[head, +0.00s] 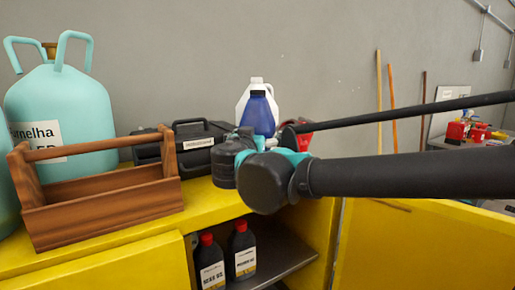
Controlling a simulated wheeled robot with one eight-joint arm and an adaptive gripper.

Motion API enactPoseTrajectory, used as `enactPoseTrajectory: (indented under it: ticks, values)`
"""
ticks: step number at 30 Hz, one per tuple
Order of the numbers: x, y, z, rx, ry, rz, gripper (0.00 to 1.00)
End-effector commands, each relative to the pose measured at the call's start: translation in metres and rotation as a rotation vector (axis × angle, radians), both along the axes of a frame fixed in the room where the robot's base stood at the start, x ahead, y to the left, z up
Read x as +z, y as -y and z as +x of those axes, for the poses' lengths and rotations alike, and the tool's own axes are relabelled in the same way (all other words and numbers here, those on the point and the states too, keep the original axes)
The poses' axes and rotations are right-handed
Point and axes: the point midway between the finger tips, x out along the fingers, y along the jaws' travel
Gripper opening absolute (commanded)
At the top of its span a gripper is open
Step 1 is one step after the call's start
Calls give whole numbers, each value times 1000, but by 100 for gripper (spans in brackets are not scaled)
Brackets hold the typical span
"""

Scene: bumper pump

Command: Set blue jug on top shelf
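The blue jug (258,114) is upright at the back of the yellow cabinet top (208,196), in the middle of the head view. Its lower part is hidden behind my arm, so I cannot see its base or what it rests on. A white jug (244,97) shows close behind it. My arm reaches in from the right and bends just in front of the jug. My gripper's fingers are hidden behind the arm links. I cannot see whether they touch the jug.
A wooden carrier (100,206) and a teal gas cylinder (62,110) take up the left side. A black case (198,150) is left of the jug. Something red (304,130) is partly hidden to its right. Dark bottles (243,249) with red caps stand on the lower shelf inside the cabinet.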

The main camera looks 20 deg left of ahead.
Motion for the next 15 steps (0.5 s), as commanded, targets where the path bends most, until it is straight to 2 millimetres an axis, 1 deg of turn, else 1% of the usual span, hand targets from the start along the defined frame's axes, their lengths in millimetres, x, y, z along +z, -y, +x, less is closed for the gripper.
enactPoseTrajectory:
  ticks: [5, 15]
  values:
    - [0, 0, 0, 0, 0, 0, 100]
    - [0, 0, 0, 0, 0, 0, 58]
